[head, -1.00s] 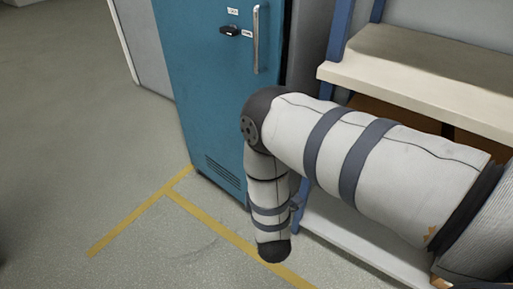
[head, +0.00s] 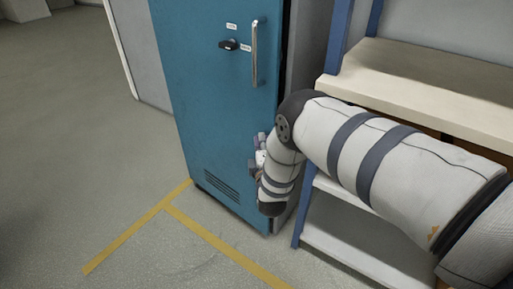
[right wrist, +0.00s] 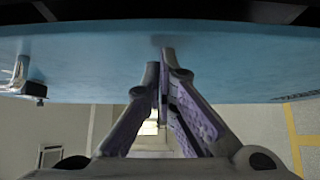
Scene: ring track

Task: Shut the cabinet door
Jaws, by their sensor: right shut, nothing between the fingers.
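The blue cabinet door (head: 205,105) stands slightly ajar in the head view, with a narrow dark gap along its right edge. It bears a vertical silver handle (head: 254,52) and a dark latch knob (head: 229,44). My right gripper (head: 257,152) is at the lower right part of the door's outer face, below the handle, partly hidden by my forearm. In the right wrist view, the shut, empty fingers (right wrist: 165,62) point at the blue door (right wrist: 240,60); their tips are at or very near its surface. My left gripper is not in view.
A shelf unit (head: 420,85) with blue posts stands right of the cabinet, close to my right arm. Yellow floor lines (head: 135,228) run in front of the cabinet. The grey floor (head: 75,150) on the left is clear.

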